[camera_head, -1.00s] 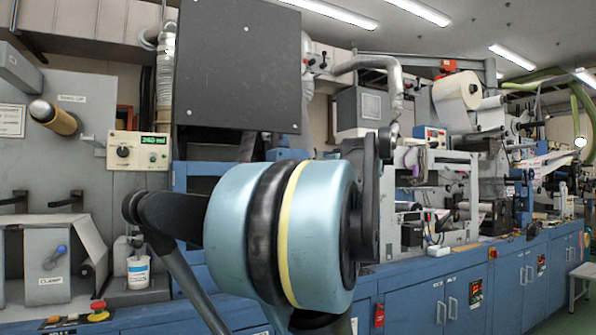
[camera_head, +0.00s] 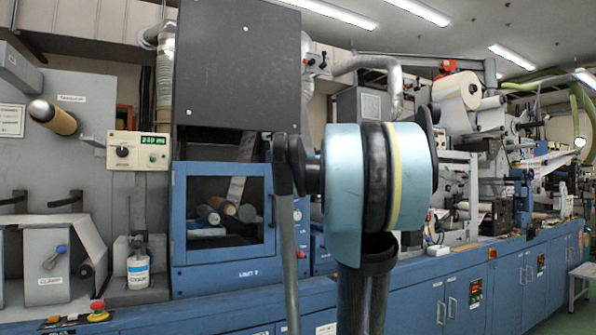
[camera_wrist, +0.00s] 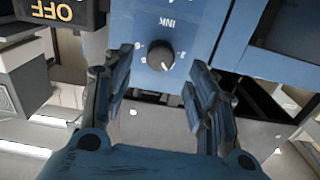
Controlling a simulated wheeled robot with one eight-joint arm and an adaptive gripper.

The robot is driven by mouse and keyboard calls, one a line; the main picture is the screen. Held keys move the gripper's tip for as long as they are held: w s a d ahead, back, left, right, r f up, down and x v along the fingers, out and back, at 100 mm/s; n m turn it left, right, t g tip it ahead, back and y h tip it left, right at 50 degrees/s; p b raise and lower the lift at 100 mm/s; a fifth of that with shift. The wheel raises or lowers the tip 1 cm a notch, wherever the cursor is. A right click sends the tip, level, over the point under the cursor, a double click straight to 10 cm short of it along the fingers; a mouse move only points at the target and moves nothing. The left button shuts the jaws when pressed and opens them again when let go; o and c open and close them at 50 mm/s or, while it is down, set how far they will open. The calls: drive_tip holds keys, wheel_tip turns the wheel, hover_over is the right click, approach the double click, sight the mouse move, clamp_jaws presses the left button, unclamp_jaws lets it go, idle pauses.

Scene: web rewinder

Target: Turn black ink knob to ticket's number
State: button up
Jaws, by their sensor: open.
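In the wrist view a round black knob (camera_wrist: 161,55) with a white pointer mark sits on a blue panel (camera_wrist: 197,14). Small white scale marks surround it, too small to read surely. A short white label beside it appears inverted. My gripper (camera_wrist: 160,78) is open, one finger on each side of the knob, with nothing between the fingertips; I cannot tell how far the tips are from the panel. In the head view my gripper is not visible, and this knob cannot be made out. No ticket can be read clearly.
In the head view a cream box (camera_head: 138,151) carries a green digital display and another black knob. A blue windowed cabinet (camera_head: 222,213) holds several rolls. A red emergency button (camera_head: 98,307) is at lower left. In the wrist view an "OFF" sign (camera_wrist: 50,10) is at upper left.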

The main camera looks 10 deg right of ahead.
drive_tip(key=shift+x, duration=2.8)
drive_tip(key=shift+c, duration=0.4)
drive_tip(key=c, duration=1)
